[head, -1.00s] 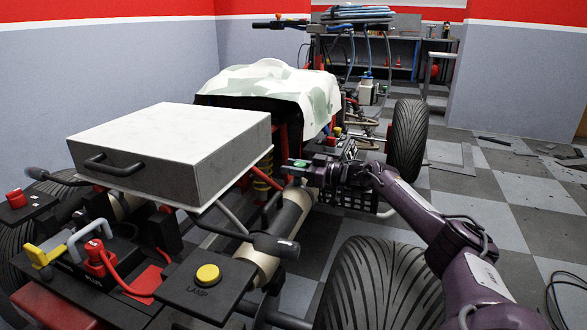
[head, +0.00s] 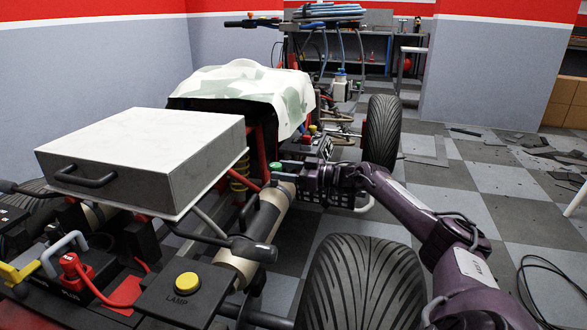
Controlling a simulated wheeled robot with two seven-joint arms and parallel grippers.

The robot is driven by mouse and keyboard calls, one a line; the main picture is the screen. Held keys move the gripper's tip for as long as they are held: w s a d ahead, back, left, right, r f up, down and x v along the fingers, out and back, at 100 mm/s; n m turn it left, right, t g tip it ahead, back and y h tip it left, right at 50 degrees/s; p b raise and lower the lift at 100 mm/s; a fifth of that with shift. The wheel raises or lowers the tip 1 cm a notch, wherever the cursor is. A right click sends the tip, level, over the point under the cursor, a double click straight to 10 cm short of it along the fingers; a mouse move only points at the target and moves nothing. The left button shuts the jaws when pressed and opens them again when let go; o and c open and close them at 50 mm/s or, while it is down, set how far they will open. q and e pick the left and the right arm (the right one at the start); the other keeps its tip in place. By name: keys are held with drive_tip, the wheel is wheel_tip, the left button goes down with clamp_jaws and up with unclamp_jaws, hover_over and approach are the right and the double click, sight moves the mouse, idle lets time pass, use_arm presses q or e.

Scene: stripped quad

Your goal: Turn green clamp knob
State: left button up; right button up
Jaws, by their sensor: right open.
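The green clamp knob (head: 276,166) is small and sits beside the pale tube of the quad frame, right of the grey case. My right gripper (head: 288,171) comes in from the right, with its fingers pointing left at the knob. It is open, with its fingertips at or very near the knob. At this size I cannot tell whether they touch it, and the knob's right side is partly hidden by the fingers. My left gripper is not in view.
The grey case (head: 150,150) with a white lid lies on the quad. A yellow lamp button (head: 187,282) and a black lever (head: 254,249) stand in front. A large tyre (head: 362,285) lies below my right arm.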

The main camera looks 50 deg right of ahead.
drive_tip(key=p+v, duration=0.1)
drive_tip(key=v, duration=0.2)
drive_tip(key=shift+s, duration=0.15)
idle(0.5)
drive_tip(key=shift+d, duration=0.1)
